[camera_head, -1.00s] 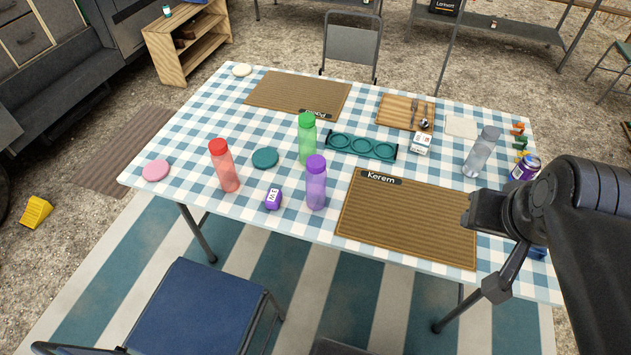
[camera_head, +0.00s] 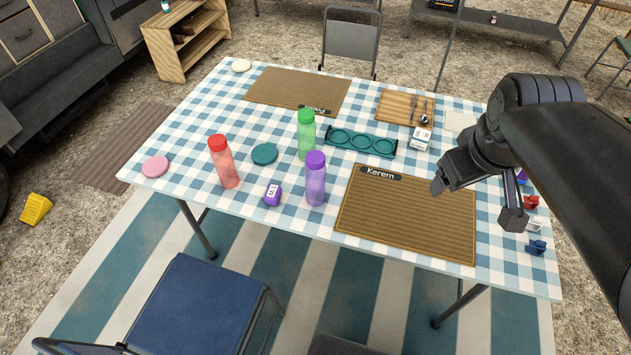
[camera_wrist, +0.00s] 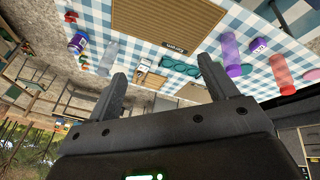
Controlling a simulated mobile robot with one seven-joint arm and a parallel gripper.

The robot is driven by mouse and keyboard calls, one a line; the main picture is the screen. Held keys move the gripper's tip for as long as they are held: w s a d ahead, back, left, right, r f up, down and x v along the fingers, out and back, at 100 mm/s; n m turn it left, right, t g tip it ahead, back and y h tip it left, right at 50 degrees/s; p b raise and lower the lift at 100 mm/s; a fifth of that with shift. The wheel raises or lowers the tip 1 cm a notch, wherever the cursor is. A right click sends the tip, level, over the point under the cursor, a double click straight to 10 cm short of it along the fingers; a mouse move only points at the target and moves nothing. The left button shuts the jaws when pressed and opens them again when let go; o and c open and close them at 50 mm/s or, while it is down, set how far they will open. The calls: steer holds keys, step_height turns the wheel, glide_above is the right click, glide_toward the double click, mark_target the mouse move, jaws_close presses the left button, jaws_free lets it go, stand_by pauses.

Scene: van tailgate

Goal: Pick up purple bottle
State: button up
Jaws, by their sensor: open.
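The purple bottle (camera_head: 316,180) stands upright on the checkered table (camera_head: 145,190), left of the nearer brown placemat (camera_head: 410,220). It also shows in the wrist view (camera_wrist: 231,55), above and beyond the right finger. My gripper (camera_head: 474,208) is in the air over the table's right side, right of the purple bottle and well apart from it. In the wrist view my gripper (camera_wrist: 163,88) shows two fingers spread wide with nothing between them.
A green bottle (camera_head: 306,137) stands just behind the purple one, and a red bottle (camera_head: 224,163) to its left. A small purple item with a white label (camera_head: 272,194) lies between. A teal holder (camera_head: 361,143) is behind. Small colored figures (camera_head: 535,247) stand at the right edge.

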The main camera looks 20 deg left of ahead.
steer(key=w+a+f+n+g, duration=0.1)
steer(key=w+a+f+n, duration=0.1)
steer(key=w+a+n, duration=0.45)
steer(key=n+g, duration=0.2)
steer(key=n, duration=1.8)
glide_above(315, 169)
steer(key=w, duration=0.1)
steer(key=shift+m, duration=0.25)
step_height(315, 169, down, 14)
steer(key=shift+w+r, duration=0.1)
steer(key=shift+a+f, duration=0.25)
steer(key=shift+f, duration=0.05)
steer(key=f, duration=0.7)
steer(key=w+f, duration=0.1)
steer(key=f, duration=0.2)
steer(key=shift+f, duration=0.3)
steer(key=shift+c, duration=0.5)
steer(key=c, duration=1.2)
